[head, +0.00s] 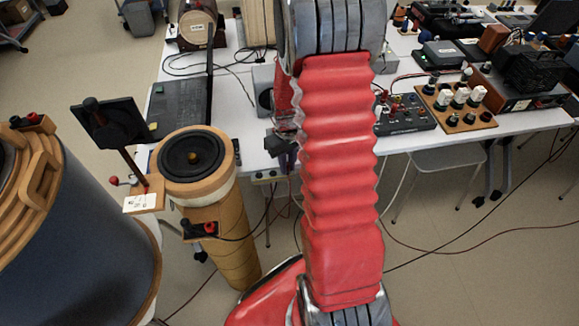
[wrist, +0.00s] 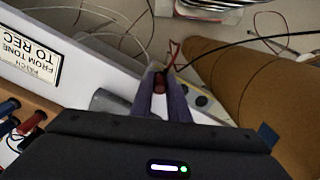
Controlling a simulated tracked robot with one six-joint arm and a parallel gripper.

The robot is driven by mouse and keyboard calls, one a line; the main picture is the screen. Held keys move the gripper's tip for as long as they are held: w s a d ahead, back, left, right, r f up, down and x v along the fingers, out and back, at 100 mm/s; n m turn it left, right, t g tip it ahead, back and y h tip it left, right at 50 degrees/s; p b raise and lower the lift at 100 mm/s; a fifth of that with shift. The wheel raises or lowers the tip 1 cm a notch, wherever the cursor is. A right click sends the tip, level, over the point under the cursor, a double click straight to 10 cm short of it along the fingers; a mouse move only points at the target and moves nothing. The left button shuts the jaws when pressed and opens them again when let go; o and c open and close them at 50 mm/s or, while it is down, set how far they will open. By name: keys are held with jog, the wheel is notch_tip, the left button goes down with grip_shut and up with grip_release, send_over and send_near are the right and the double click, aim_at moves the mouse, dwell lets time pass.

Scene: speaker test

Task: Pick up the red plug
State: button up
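In the wrist view a small dark-red plug (wrist: 160,83) sits between the fingertips of my gripper (wrist: 161,88). The two purplish fingers close in on it from both sides, and it seems to fill the narrow gap. The lower part of the plug is hard to make out. In the head view my gripper (head: 282,145) shows only as a dark shape at the table's near edge, partly behind my red arm sleeve, and the plug cannot be made out there.
A label reading "patch from tone to rec" (wrist: 46,62) and several red and blue plugs (wrist: 33,123) are at left in the wrist view. A tan cylinder (wrist: 255,85) is at right. In the head view, a round speaker (head: 193,160) tops it, and equipment crowds the white table (head: 405,140).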

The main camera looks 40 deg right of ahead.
grip_shut()
jog(key=shift+r, duration=5)
jog(key=shift+r, duration=0.1)
jog(key=r, duration=0.1)
notch_tip(320, 180, up, 8)
send_over(288, 164)
jog(key=shift+w+r, duration=0.1)
jog(key=shift+r, duration=0.05)
